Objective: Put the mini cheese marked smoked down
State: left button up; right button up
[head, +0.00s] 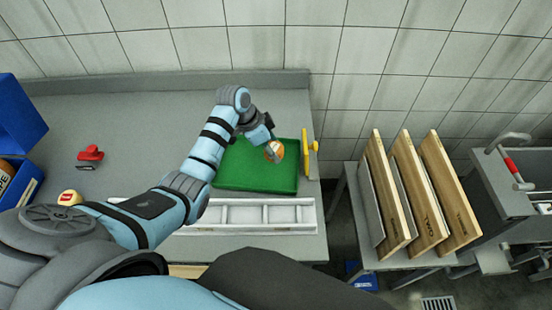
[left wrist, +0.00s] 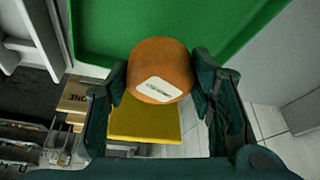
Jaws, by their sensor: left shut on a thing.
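The mini cheese (left wrist: 158,62) is a small orange-brown wheel with a white label; the label's print is too blurred to read. It also shows in the head view (head: 275,151) over the green board (head: 255,181). My left gripper (left wrist: 160,85) has a finger on each side of the cheese and is shut on it. In the head view my left gripper (head: 272,140) is above the right part of the green board. I cannot tell whether the cheese touches the board. My right gripper is not in view.
A yellow piece (head: 309,145) stands at the board's right end. A white divided rack (head: 250,214) lies in front. Another small cheese (head: 69,198), a red object (head: 90,153) and a blue bin (head: 20,185) are at left. Boards (head: 420,195) stand on the right table.

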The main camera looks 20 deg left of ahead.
aim_at(272, 167)
pick_arm(q)
notch_tip(272, 167, down, 6)
jog(key=b, duration=0.5)
jog(key=shift+r, duration=0.25)
jog(key=shift+c, duration=0.7)
jog(key=o, duration=1.5)
jog(key=shift+f, duration=0.15)
jog(key=shift+c, duration=0.2)
jog(key=shift+r, duration=0.3)
jog(key=p+v, duration=0.1)
jog(key=v, duration=1)
jog(key=shift+s+a+r+p, duration=0.15)
jog(key=shift+s+r+p, duration=0.05)
jog(key=shift+r+p, duration=0.15)
